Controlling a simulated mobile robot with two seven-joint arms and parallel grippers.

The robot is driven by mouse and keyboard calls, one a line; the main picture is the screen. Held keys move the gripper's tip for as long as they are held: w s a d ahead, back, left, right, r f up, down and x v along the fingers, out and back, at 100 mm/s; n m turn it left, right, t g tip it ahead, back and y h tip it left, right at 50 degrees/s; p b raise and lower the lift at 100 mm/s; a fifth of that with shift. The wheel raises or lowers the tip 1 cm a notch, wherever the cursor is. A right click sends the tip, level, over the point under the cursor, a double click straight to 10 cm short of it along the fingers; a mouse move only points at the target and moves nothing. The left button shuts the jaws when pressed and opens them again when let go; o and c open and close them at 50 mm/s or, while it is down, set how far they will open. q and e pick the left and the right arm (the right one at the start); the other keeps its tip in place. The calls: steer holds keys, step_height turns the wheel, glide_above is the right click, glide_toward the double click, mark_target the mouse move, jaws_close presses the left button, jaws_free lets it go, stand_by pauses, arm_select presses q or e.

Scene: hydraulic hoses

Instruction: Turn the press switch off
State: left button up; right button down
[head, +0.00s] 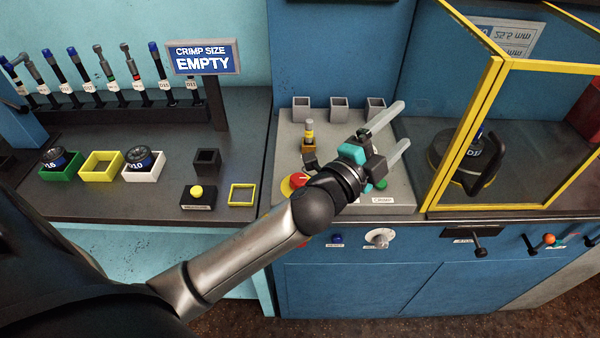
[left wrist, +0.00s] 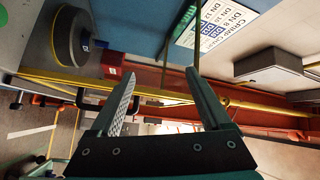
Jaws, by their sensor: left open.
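My left gripper (head: 402,124) is open and empty above the grey control panel (head: 293,135), its fingers pointing up and right. A red and yellow round switch (head: 294,184) sits on the panel, left of the gripper and partly hidden by my left arm. A pale rotary knob (head: 380,238) with a label is on the blue front face below the panel. I cannot read which one is the press switch. In the left wrist view, the gripper (left wrist: 160,75) also shows open, with nothing between its fingers. My right gripper is not in view.
A green button (head: 380,185) with a label reading CRIMP and a blue button (head: 337,239) are near the arm. A yellow-framed guard (head: 488,95) stands right of the panel. Small trays and a sign reading EMPTY (head: 203,57) are at the left.

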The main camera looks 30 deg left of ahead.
arm_select(q)
steer(key=s+d+r+m+g+h, duration=0.1)
steer(key=d+r+m+g+h, duration=0.3)
steer(key=d+r+m+h, duration=0.6)
steer(key=m+g+y, duration=1.5)
steer(key=m, duration=0.9)
glide_toward(300, 178)
step_height(300, 178, down, 9)
steer(key=shift+s+a+r, duration=0.1)
steer(key=shift+a, duration=0.05)
jaws_close()
